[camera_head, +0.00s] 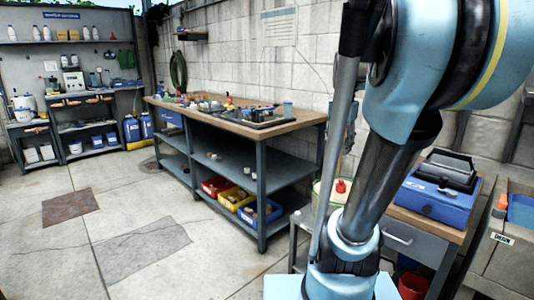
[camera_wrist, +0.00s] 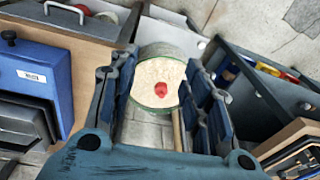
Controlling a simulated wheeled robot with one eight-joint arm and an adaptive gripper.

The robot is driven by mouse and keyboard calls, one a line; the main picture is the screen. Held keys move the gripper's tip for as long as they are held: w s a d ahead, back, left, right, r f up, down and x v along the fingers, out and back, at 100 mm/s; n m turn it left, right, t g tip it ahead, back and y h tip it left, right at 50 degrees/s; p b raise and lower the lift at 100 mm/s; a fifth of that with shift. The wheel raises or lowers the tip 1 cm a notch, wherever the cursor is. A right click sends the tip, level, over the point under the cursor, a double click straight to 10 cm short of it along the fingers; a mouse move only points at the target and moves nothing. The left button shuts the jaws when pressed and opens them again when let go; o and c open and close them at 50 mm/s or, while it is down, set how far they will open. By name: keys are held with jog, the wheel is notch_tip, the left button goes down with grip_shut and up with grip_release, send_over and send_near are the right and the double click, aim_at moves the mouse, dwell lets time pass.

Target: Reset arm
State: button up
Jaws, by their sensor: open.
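A small red thing (camera_wrist: 160,89) lies on that surface. No finger visibly closes on either. The red thing also shows in the head view (camera_head: 340,187), just left of my arm.
A long workbench (camera_head: 295,117) with cluttered top and lower shelves stands mid-view. A blue case (camera_head: 432,198) sits on a wooden-topped drawer bench right of my arm. An orange-capped bottle (camera_head: 501,206) stands at the far right. The paved floor (camera_head: 60,255) at left is clear.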

jog(key=s+a+f+n, duration=0.2)
jog(key=s+f+n, duration=0.2)
jog(key=s+f, duration=0.3)
jog(key=s+a+f+n, duration=0.3)
jog(key=s+f, duration=0.5)
jog(key=f, duration=0.5)
jog(key=shift+a+n+t, duration=0.25)
jog(key=shift+n+t, duration=0.05)
jog(key=shift+n, duration=0.4)
jog(key=shift+f, duration=0.1)
jog(key=shift+w+f, duration=0.2)
jog(key=shift+w, duration=0.25)
